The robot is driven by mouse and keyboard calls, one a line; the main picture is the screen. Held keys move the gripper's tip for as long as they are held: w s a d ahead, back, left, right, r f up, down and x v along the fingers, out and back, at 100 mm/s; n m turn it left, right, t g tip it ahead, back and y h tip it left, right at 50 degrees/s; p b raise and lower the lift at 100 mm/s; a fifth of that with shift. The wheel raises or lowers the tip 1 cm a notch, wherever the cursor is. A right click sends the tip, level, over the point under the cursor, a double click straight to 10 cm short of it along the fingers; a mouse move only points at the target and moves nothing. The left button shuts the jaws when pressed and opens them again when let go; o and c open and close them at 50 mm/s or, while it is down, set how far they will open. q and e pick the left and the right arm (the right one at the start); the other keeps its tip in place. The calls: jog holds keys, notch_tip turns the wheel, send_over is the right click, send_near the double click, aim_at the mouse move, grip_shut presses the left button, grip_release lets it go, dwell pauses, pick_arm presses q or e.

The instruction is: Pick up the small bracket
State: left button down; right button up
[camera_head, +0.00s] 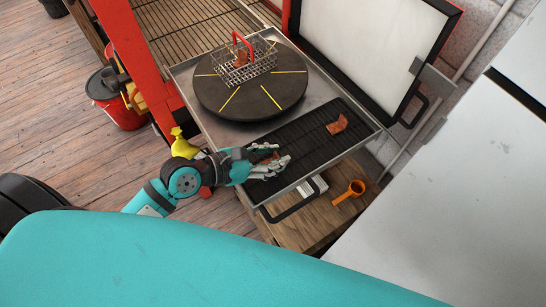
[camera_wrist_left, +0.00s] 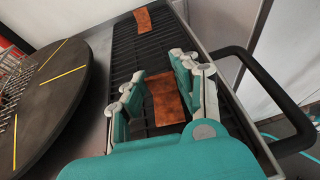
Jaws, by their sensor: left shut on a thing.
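My left gripper (camera_head: 281,154) is over the black slatted mat (camera_head: 305,140) on the metal tray, its fingers shut on a rusty-brown bracket (camera_wrist_left: 165,100). My right gripper is not in view.
A dark turntable (camera_head: 215,95) with yellow lines carries a wire basket (camera_head: 235,75) with a red handle and a brown piece inside. The raised framed lid (camera_head: 375,35) stands behind the tray.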

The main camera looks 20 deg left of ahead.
pick_arm(q)
notch_tip(320, 180, up, 2)
jog(key=shift+r, duration=0.25)
jog(key=s, duration=0.3)
jog(key=s+b, duration=0.1)
jog(key=s, duration=0.1)
jog(key=s+a+b, duration=0.1)
jog(key=s, duration=0.2)
jog(key=shift+s+a+r, duration=0.1)
jog(key=shift+s+r, duration=0.2)
jog(key=shift+r, duration=0.05)
jog(key=s+a+p, duration=0.1)
jog(key=s+p, duration=0.2)
jog(key=s, duration=0.4)
jog(key=shift+s+r, duration=0.15)
jog(key=shift+r, duration=0.3)
